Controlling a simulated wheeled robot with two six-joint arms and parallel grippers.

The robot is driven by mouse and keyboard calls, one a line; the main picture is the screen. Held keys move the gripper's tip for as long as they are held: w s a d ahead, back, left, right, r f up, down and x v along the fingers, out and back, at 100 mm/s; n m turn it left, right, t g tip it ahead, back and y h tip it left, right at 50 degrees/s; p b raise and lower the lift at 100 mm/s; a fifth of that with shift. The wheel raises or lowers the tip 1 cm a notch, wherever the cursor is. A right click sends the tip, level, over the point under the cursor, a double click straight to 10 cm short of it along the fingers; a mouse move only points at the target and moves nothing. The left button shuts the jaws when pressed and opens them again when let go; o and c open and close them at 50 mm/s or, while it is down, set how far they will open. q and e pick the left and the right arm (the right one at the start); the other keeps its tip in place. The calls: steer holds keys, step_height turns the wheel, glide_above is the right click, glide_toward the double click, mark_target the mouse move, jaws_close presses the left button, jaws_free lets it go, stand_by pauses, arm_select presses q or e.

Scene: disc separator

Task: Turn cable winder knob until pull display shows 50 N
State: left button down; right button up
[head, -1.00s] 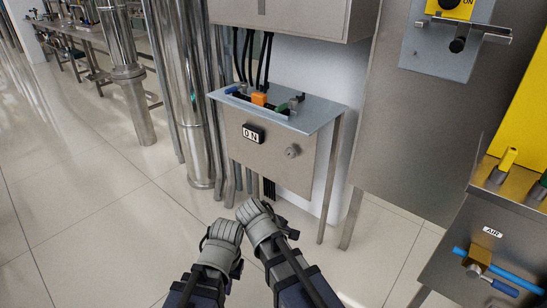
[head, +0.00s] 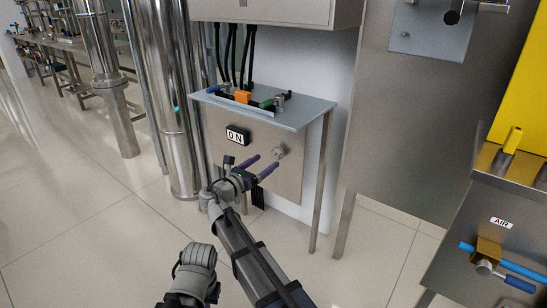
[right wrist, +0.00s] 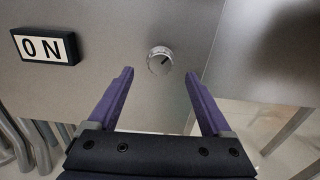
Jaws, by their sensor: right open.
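The knob (head: 279,152) is a small grey metal dial on the front panel of the steel box. In the right wrist view the knob (right wrist: 159,60) shows a dark pointer line towards its upper right. The pull display (head: 237,135) sits left of the knob and reads 0 N; it also shows in the right wrist view (right wrist: 45,47). My right gripper (head: 266,164) is open and empty, its purple fingers pointing at the panel. In the wrist view the knob lies between and just beyond its fingertips (right wrist: 160,72), untouched. My left gripper (head: 196,262) is low; its fingers are not discernible.
A steel leg (head: 320,190) stands right of the panel. An AIR unit (head: 501,222) stands far right. The floor in front is open.

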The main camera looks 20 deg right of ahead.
mark_target(275, 155)
steer(key=shift+x, duration=3.05)
steer(key=shift+c, duration=0.3)
jaws_close()
steer(key=shift+m, duration=0.3)
